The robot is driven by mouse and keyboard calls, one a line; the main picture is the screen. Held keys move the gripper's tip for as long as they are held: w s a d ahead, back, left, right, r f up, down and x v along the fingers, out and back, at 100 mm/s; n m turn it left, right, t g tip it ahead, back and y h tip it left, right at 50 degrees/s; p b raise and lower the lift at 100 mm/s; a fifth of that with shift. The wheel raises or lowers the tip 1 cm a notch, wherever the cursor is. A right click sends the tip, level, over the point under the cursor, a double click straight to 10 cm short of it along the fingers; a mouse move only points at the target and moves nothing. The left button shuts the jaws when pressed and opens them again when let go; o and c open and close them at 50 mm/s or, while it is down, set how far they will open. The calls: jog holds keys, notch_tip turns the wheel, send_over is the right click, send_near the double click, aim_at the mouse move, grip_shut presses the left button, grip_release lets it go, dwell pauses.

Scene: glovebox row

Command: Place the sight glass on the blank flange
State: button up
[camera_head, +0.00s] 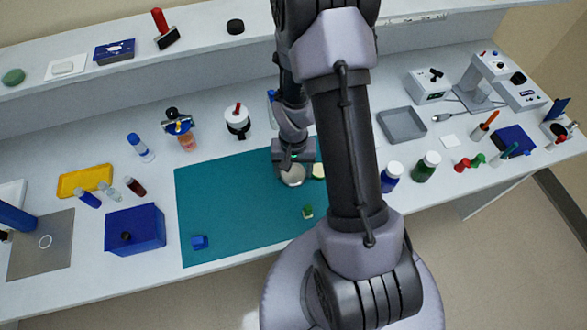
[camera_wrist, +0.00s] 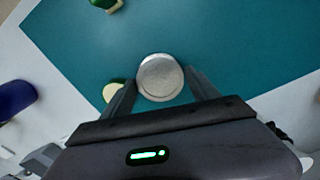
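A round silvery metal disc (camera_wrist: 160,77) lies between the two fingers of my gripper (camera_wrist: 161,84) in the wrist view. The fingers stand close at either side of it; I cannot tell whether they press on it. The disc also shows below my gripper (camera_head: 293,163) in the head view, as a pale round top (camera_head: 292,176) over the teal mat (camera_head: 235,200). I cannot tell whether this disc is the sight glass or the blank flange. No second such disc shows apart from it; one may be hidden underneath.
A green-and-cream piece (camera_head: 318,171) lies close beside the disc, and another (camera_head: 308,212) lies nearer the front. A blue block (camera_head: 199,242) sits at the mat's front left. Blue (camera_head: 391,177) and green (camera_head: 426,167) bottles stand right of the mat. The mat's left half is mostly clear.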

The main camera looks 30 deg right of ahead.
jog(key=shift+o, duration=1)
jog(key=shift+r, duration=0.2)
notch_tip(320, 180, up, 12)
jog(key=p, duration=0.4)
notch_tip(320, 180, up, 9)
jog(key=t, duration=0.2)
send_over(293, 173)
jog(key=a, duration=0.3)
jog(key=s+a+r+n+t+y, duration=0.1)
jog(key=s+a+r+t, duration=0.1)
jog(key=s+a+r, duration=0.3)
jog(key=s+a+r+n+t+y, duration=0.1)
jog(key=s+a+r, duration=0.5)
jog(key=r, duration=0.4)
jog(key=shift+s+a+r+t, duration=0.15)
jog(key=shift+a+r+t, duration=0.15)
jog(key=shift+t, duration=0.1)
notch_tip(293, 173, down, 13)
jog(key=b, duration=1.3)
jog(key=shift+d, duration=0.1)
